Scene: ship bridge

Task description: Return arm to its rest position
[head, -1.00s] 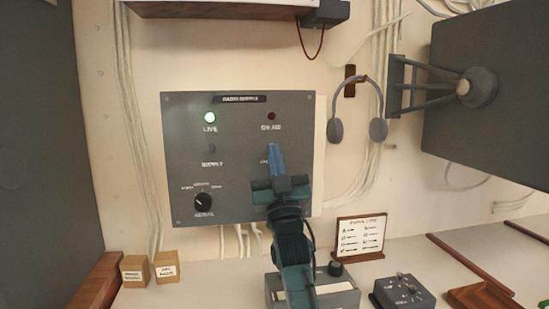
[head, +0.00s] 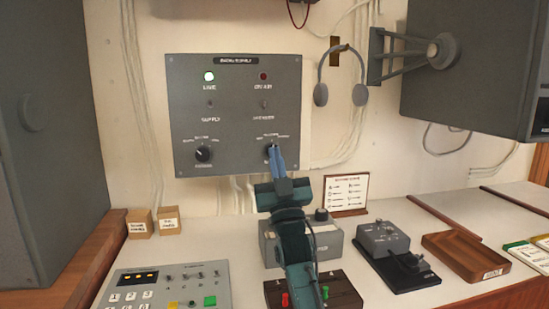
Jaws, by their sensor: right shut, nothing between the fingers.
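My right gripper (head: 276,158) is in front of the lower right part of the grey radio supply panel (head: 235,132). Its blue fingers are shut with nothing between them. The fingertips overlap the lower right knob (head: 269,151) in the picture; I cannot tell whether they touch it. The lower left knob (head: 203,153) is uncovered. My left gripper is not in view.
Below the panel is a desk with a keypad console (head: 170,287), a grey box (head: 335,243), a red-and-green control block (head: 343,291) and a telegraph key (head: 408,259). Headphones (head: 341,78) hang to the right. A large dark monitor (head: 470,65) juts out at the upper right.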

